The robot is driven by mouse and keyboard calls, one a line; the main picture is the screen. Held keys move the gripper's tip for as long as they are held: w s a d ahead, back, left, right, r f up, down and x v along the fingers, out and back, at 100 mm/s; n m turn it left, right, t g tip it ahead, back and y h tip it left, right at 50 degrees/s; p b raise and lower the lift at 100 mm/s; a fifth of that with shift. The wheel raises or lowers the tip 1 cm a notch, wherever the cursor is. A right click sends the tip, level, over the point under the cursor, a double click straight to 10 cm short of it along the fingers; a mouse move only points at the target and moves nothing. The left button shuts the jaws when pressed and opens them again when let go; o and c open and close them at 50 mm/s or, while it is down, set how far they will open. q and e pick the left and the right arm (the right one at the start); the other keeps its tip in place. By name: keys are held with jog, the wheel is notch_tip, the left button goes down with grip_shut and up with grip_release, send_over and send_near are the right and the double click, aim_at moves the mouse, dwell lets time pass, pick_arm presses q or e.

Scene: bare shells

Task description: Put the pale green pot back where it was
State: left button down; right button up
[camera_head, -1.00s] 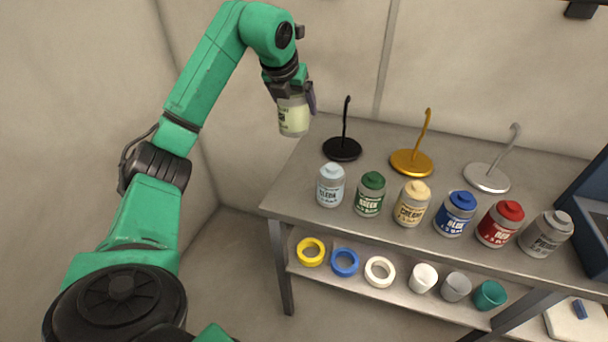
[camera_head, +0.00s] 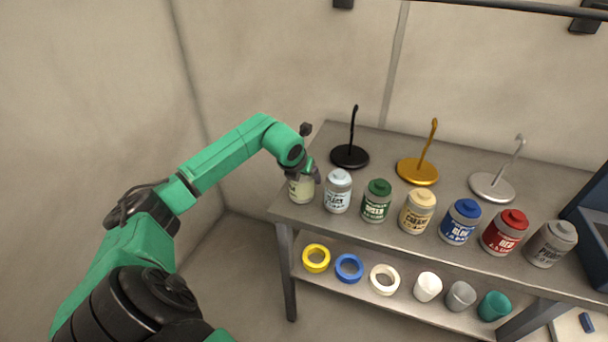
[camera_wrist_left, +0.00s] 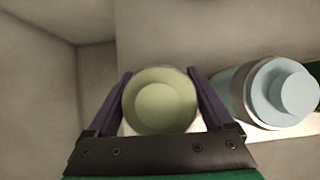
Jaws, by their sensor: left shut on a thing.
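The pale green pot (camera_head: 301,190) is at the left end of the row of pots on the grey table (camera_head: 290,214). My left gripper (camera_head: 302,174) is shut on it from above and hides its upper part. In the left wrist view the pot's round lid (camera_wrist_left: 160,105) sits between the two fingers of my left gripper (camera_wrist_left: 160,100). The pot looks upright and at or just above the table top; I cannot tell whether it touches. The light blue pot (camera_head: 338,192) stands close on its right and shows in the wrist view (camera_wrist_left: 285,92). My right gripper is not in view.
Green (camera_head: 376,202), cream (camera_head: 417,212), blue (camera_head: 460,222), red (camera_head: 504,233) and grey (camera_head: 551,244) pots continue the row rightward. Black (camera_head: 349,156), gold (camera_head: 417,171) and silver (camera_head: 491,187) hook stands are behind. Tape rings and cups fill the lower shelf (camera_head: 330,285).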

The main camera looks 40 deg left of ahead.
pick_arm(q)
grip_release()
jog(key=shift+r, duration=0.1)
jog(key=shift+s+r, duration=0.2)
jog(key=shift+r, duration=0.1)
jog(key=b+v, duration=0.3)
jog(key=v, duration=0.8)
jog(key=shift+b, duration=0.35)
jog(key=shift+s+d, duration=0.1)
